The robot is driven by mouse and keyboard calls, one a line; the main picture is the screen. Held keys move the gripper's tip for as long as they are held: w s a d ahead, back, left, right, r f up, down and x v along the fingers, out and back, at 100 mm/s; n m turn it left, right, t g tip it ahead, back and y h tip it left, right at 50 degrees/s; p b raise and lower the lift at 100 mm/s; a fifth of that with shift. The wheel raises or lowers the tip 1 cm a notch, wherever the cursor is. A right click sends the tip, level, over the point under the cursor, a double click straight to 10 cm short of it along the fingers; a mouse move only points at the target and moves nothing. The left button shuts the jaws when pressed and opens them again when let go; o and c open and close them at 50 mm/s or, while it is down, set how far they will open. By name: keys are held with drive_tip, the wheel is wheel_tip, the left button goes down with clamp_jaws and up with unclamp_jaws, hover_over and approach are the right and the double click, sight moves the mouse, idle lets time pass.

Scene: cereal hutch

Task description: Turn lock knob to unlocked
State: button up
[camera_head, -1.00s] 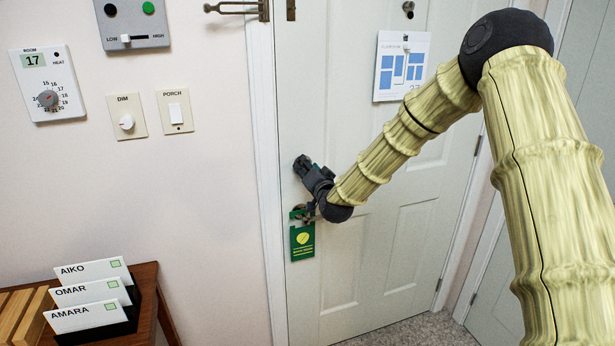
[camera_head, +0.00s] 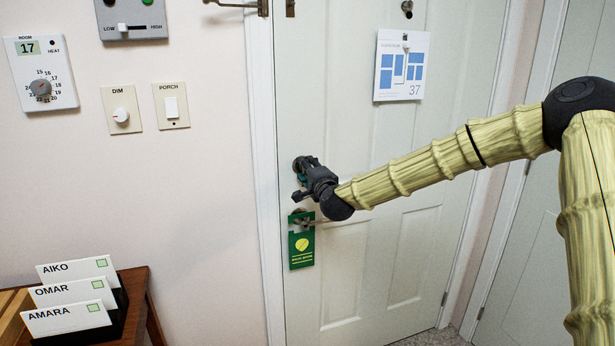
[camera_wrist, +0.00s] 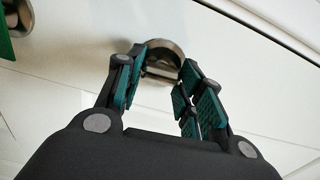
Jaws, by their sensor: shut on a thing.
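The lock knob (camera_wrist: 163,58) is a round metal fitting on the white door, seen between my fingers in the wrist view. My gripper (camera_wrist: 160,75) is shut on it, with one teal-padded finger on each side. In the head view my gripper (camera_head: 305,170) is at the door's left edge, and its fingers cover most of the knob. The knob's turn angle is hard to tell.
A door handle (camera_head: 303,217) with a green hanging tag (camera_head: 301,245) is just below my gripper. Wall switches (camera_head: 171,106) and a name-card holder (camera_head: 118,308) are at left.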

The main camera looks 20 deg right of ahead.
drive_tip(key=shift+d+m, duration=0.1)
drive_tip(key=shift+m, duration=0.3)
drive_tip(key=o, duration=1)
drive_tip(key=shift+s, duration=0.1)
drive_tip(key=s, duration=1.1)
drive_tip(key=shift+s+d, duration=0.2)
drive_tip(key=shift+s, duration=0.2)
drive_tip(key=shift+f, duration=0.1)
